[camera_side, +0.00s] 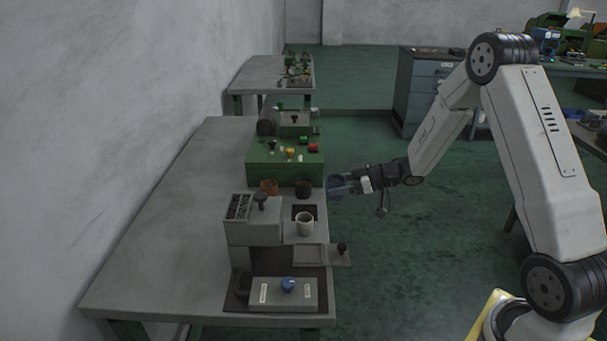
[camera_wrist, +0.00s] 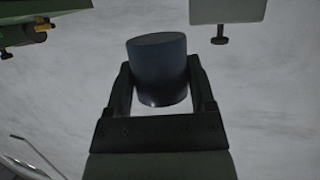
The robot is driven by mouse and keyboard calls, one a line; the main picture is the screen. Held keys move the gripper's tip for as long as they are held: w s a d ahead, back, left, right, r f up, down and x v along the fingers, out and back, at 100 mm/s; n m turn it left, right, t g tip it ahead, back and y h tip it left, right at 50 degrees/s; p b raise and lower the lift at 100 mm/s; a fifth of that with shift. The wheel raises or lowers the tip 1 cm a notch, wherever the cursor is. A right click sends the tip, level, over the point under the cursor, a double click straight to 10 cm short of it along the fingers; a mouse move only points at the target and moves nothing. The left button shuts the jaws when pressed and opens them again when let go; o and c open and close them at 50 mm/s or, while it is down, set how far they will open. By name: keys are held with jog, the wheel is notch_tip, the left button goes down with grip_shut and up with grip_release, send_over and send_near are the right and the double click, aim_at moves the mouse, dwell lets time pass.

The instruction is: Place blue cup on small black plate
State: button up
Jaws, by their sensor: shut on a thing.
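My gripper (camera_side: 346,185) is shut on the blue cup (camera_side: 334,187), holding it in the air just off the right edge of the grey table. In the wrist view the cup (camera_wrist: 158,65) looks dark blue-grey and sits between the two fingers of my gripper (camera_wrist: 160,92). A small black plate (camera_side: 297,210) appears as a dark square on the grey machine, to the left of and below the held cup in the side view. The plate cannot be made out in the wrist view.
The grey machine (camera_side: 253,232) has a black knob on top and a grey base with a blue knob (camera_side: 288,284). The table's left side (camera_side: 170,250) is clear.

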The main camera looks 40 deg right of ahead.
jog(key=shift+f, duration=0.45)
jog(key=shift+w+f, duration=0.1)
jog(key=w+f, duration=0.2)
jog(key=w, duration=0.2)
jog(key=w+d+f, duration=0.1)
jog(key=w+f, duration=0.2)
jog(key=w, duration=0.1)
jog(key=w+d+f, duration=0.1)
jog(key=w+f, duration=0.2)
jog(key=w, duration=0.1)
jog(key=shift+w+d+f, duration=0.1)
jog(key=shift+d+f, duration=0.05)
jog(key=shift+d, duration=0.1)
jog(key=shift+w+d+f, duration=0.1)
jog(key=shift+w+f, duration=0.4)
jog(key=shift+w+f, duration=0.1)
jog(key=shift+f, duration=1.65)
jog(key=shift+f, duration=0.1)
